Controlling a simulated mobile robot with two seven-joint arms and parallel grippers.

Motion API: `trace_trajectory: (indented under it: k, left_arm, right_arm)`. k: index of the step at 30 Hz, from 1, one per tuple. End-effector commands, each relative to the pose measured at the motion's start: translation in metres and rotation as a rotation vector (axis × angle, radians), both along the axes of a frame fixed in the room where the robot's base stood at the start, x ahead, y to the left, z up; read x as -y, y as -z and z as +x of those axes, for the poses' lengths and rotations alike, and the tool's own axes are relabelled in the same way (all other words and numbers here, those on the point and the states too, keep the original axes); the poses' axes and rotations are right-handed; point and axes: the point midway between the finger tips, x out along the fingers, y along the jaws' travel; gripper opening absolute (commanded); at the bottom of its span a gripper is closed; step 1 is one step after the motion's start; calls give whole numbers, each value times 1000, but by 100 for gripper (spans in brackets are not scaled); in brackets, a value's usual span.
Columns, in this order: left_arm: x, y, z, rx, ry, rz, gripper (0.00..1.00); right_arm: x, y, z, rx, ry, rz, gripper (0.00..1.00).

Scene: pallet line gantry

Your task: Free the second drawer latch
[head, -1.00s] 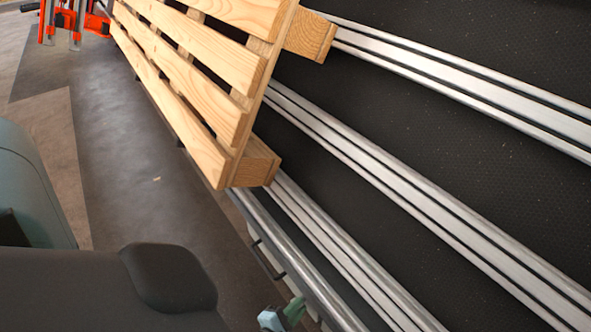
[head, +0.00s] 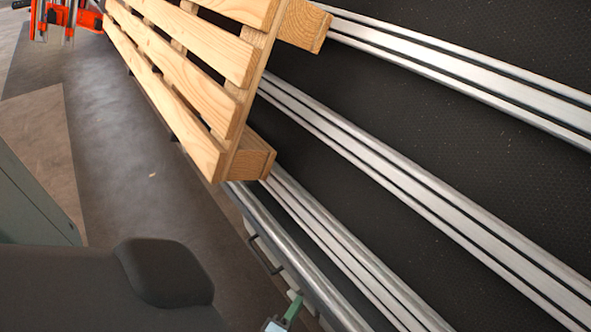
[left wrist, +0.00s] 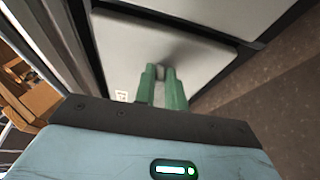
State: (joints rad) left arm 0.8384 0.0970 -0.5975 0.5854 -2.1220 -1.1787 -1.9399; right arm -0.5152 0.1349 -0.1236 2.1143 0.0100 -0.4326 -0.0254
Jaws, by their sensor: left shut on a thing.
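In the left wrist view, my left gripper (left wrist: 161,72) has its two green fingers close together against a pale grey drawer front (left wrist: 120,45). They are shut on a small dark latch (left wrist: 161,68) on that front, mostly hidden between the fingertips. I cannot tell from the picture whether the latch is turned. In the head view, my left gripper (head: 294,304) shows only at the bottom edge, beside the side of the line below the rail. A dark bar handle (head: 264,256) shows there, a little farther up. My right gripper is in neither view.
A wooden pallet (head: 200,62) rests on the metal rails (head: 400,200) of the line, above and beyond the handle. Orange equipment (head: 88,18) stands at the far upper left. The grey floor (head: 130,130) left of the line is clear.

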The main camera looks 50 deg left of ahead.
Motion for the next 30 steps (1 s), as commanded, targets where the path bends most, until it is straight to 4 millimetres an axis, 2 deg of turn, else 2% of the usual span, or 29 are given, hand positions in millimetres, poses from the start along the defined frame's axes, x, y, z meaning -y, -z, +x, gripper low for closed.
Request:
trace_trajectory:
  k: [21,22,26,27,30]
  left_arm:
    - [-1,1,1,6,-1,52,0]
    - [-1,1,1,6,-1,52,13]
    - [-1,1,0,6,-1,52,30]
    - [-1,1,0,5,-1,51,34]
    - [-1,1,0,5,-1,51,34]
  right_arm:
    - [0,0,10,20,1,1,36]
    - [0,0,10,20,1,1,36]
    - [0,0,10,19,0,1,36]
    - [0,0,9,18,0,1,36]
    - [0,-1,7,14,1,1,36]
